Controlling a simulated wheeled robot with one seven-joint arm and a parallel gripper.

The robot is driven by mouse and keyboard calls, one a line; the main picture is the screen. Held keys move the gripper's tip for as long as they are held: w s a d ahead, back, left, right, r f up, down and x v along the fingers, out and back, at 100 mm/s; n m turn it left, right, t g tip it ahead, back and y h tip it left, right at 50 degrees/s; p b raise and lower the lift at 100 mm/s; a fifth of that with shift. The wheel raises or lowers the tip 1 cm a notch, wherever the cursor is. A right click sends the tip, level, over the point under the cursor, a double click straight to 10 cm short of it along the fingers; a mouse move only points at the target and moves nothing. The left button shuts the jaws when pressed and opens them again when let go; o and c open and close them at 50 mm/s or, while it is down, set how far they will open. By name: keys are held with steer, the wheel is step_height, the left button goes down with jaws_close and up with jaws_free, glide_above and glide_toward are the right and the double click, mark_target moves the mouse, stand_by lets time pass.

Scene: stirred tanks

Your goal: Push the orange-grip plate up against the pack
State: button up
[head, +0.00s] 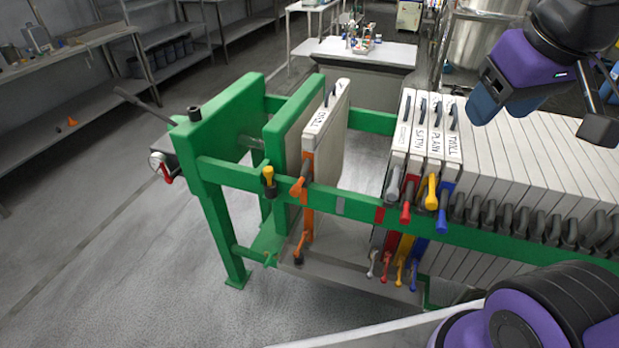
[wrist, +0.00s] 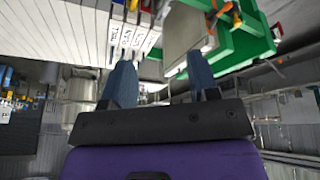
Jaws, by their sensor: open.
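The orange-grip plate (head: 326,120) is a white plate with orange handles, hanging upright on the green rails at the left. It stands close to the green pressing plate, with an open gap between it and the pack (head: 530,150) on the right. The pack's near end has plates with grey, red, yellow and blue grips. My gripper (head: 482,105) is over the pack at the upper right, pointing down, apart from both. In the wrist view, my gripper (wrist: 161,85) is open and empty; the orange-grip plate (wrist: 188,35) and the pack's end (wrist: 120,35) show beyond the fingers.
A green frame rail (head: 350,205) runs along the front of the plates. A dark lever (head: 150,108) sticks out at the left end. A bench (head: 365,52) stands behind, and shelves (head: 50,75) stand at the far left. The gap between plate and pack looks clear.

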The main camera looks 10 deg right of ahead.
steer(key=w+a+f+n+g+h, duration=0.1)
steer(key=w+a+f+n+h, duration=0.3)
steer(key=w+f+n+h, duration=0.35)
steer(key=w+a+f+n+g+h, duration=0.1)
steer(key=w+a+f+n+h, duration=0.3)
steer(key=w+f+n, duration=0.55)
steer(key=n+t+y, duration=0.3)
steer(key=n+t, duration=1)
steer(key=n, duration=0.1)
glide_toward(294, 195)
steer(key=x, duration=1.2)
steer(key=shift+w+d, duration=0.2)
steer(key=shift+w, duration=0.15)
steer(key=shift+c, duration=0.5)
jaws_close()
